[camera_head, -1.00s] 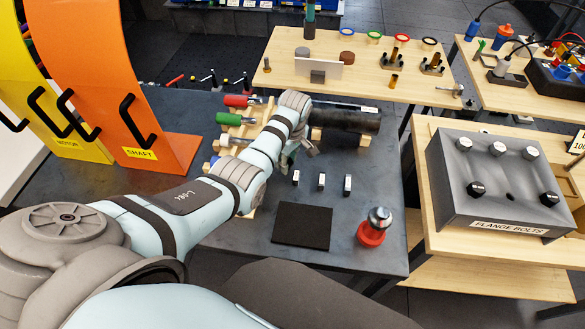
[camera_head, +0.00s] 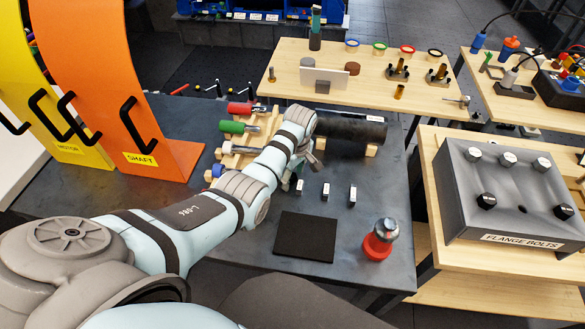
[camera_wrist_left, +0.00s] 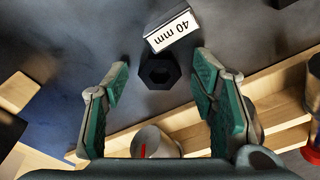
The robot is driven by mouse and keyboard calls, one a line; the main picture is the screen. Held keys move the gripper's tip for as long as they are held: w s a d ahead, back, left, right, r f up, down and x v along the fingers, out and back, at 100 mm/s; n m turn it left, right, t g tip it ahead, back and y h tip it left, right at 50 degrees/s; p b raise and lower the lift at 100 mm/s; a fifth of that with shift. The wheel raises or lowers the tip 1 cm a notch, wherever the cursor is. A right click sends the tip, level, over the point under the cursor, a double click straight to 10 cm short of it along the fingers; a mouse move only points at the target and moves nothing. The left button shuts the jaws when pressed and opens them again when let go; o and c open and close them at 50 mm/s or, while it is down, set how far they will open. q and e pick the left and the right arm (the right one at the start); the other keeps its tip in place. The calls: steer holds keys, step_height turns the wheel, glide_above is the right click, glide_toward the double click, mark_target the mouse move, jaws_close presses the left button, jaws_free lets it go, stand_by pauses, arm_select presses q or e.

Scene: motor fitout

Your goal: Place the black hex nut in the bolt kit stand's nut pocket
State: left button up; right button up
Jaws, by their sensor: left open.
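The black hex nut (camera_wrist_left: 159,71) lies on the dark table top in the left wrist view, against a white "40 mm" label block (camera_wrist_left: 171,30). My left gripper (camera_wrist_left: 160,79) is open, with one green-padded finger on each side of the nut and a gap to it on both sides. In the head view my left gripper (camera_head: 306,168) is low over the table behind the small label blocks, and its wrist hides the nut. A grey box marked FLANGE BOLTS (camera_head: 515,239) holds several hex heads and one dark empty hole. I cannot identify the nut pocket.
A wooden rack with coloured handles (camera_head: 238,127) and a black cylinder (camera_head: 350,133) on a wooden cradle lie close to my left gripper. A wooden rail (camera_wrist_left: 185,117) runs below the nut in the wrist view. A black mat (camera_head: 305,236) and red-based item (camera_head: 377,246) stand nearer.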

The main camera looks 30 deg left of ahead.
mark_target(295, 179)
arm_select(q)
steer(key=r, duration=0.4)
steer(key=r+p, duration=0.1)
steer(key=r, duration=0.2)
steer(key=d+r+p, duration=0.1)
steer(key=r, duration=0.3)
steer(key=shift+s+d+r, duration=0.1)
steer(key=shift+s+r, duration=0.05)
steer(key=shift+r, duration=0.15)
steer(key=shift+c, duration=0.9)
steer(key=shift+a+r, duration=0.15)
steer(key=shift+a, duration=0.4)
steer(key=shift+a+r, duration=0.15)
steer(key=shift+a, duration=0.4)
steer(key=shift+c, duration=1.1)
steer(key=f+m+b, duration=0.2)
steer(key=f+m, duration=0.2)
steer(key=m, duration=0.4)
steer(key=f+m+h+b, duration=0.1)
steer(key=f+m, duration=0.3)
steer(key=m, duration=0.4)
steer(key=f+m+h+b, duration=0.1)
steer(key=f+m, duration=0.3)
steer(key=m, duration=0.4)
steer(key=shift+d+f+m+t+b, duration=0.2)
steer(key=shift+f+m+t+b, duration=0.15)
steer(key=shift+b, duration=0.45)
